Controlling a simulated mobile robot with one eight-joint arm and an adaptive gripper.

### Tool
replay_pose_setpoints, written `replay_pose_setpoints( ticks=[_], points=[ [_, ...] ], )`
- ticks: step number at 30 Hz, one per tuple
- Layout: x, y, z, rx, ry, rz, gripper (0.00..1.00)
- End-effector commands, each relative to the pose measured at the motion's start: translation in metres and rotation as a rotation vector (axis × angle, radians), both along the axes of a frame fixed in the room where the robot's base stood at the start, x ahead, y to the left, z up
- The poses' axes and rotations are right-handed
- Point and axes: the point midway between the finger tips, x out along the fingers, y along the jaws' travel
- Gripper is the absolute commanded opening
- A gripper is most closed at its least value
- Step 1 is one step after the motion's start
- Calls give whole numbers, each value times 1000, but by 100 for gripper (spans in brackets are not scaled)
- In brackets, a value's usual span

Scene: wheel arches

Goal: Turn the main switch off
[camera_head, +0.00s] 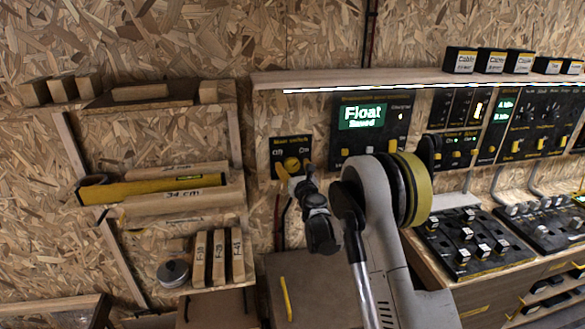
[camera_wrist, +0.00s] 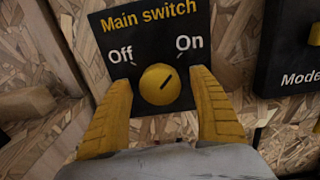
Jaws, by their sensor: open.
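The main switch is a yellow round knob (camera_wrist: 160,84) on a black plate (camera_wrist: 150,25) marked "Main switch", with "Off" at left and "On" at right in the wrist view. The dark line on the knob points up and right, toward "On". My gripper (camera_wrist: 160,95) is open, with one yellow finger on each side of the knob. I cannot tell whether the fingers touch it. In the head view the plate (camera_head: 290,144) is on the chipboard wall, and my gripper (camera_head: 294,178) reaches up to the knob (camera_head: 292,164) from below.
A display panel reading "Float" (camera_head: 362,117) is right of the switch, under a long shelf (camera_head: 400,78). Wooden shelves with blocks and a yellow level (camera_head: 150,188) are at left. Control panels (camera_head: 470,240) stand on the desk at right. A brown box (camera_head: 310,290) is below.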

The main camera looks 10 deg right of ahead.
Motion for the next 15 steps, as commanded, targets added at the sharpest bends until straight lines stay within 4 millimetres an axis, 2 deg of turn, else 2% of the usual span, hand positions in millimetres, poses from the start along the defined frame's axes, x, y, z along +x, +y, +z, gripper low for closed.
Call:
replay_pose_setpoints(
  ticks=[8,9,14,15],
  points=[
    [2,0,0,-1,0,0,71],
    [2,0,0,-1,0,0,66],
    [2,0,0,-1,0,0,17],
    [2,0,0,-1,0,0,17]
  ],
)
